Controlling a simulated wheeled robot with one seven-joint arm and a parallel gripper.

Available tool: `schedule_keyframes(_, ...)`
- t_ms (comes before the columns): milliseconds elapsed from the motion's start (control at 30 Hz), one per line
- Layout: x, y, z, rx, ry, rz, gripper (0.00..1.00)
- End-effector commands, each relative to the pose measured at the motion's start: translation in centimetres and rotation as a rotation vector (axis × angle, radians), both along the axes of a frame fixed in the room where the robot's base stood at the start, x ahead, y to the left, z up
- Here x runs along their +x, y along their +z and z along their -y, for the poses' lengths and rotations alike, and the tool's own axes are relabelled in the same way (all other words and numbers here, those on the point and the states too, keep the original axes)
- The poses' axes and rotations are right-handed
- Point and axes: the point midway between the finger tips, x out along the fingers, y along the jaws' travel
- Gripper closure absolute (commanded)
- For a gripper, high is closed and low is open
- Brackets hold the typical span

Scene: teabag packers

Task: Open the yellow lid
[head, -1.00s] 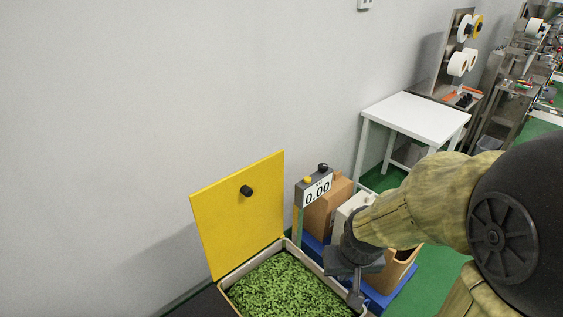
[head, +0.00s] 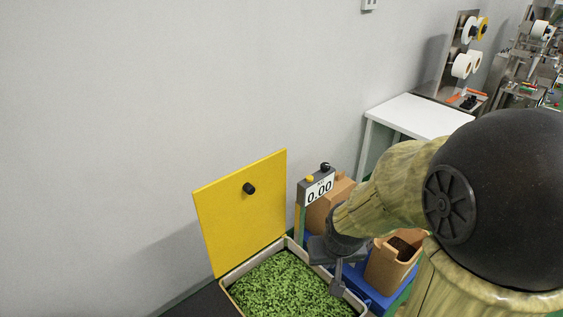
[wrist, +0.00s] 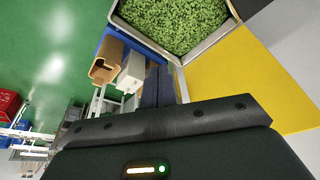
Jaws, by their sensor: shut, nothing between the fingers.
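The yellow lid (head: 240,215) stands open and upright at the back of the bin, with a black knob (head: 249,188) on its inner face. The bin (head: 226,293) is full of green leaves (head: 280,285). In the wrist view the lid (wrist: 262,80) is at the right and the leaves (wrist: 175,20) at the top. My gripper (head: 338,289) is shut and empty, pointing down over the right side of the bin, apart from the lid. My wrist hides part of the things behind it.
A scale display (head: 317,188) reading 0.00 stands right of the lid. Brown boxes (head: 393,265) sit on a blue base (head: 355,282) right of the bin. A white table (head: 415,117) and machines with rolls stand farther back. The grey wall is close behind the lid.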

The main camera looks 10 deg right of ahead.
Motion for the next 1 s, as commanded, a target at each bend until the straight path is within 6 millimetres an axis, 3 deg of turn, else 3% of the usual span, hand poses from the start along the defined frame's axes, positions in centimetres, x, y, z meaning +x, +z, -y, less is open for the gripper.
schedule_keyframes(267, 11.3, -3.0, 1.5, 0.183, -0.215, 0.301, 1.00)
schedule_keyframes(500, 19.7, -3.1, 0.5, 0.663, -0.379, 0.521, 1.00)
schedule_keyframes(633, 22.5, -1.5, 0.4, 1.008, -0.450, 0.579, 1.00)
schedule_keyframes(800, 23.7, 1.5, 1.1, 1.374, -0.484, 0.588, 1.00)
schedule_keyframes(1000, 23.7, 2.8, 1.4, 1.497, -0.482, 0.576, 1.00)
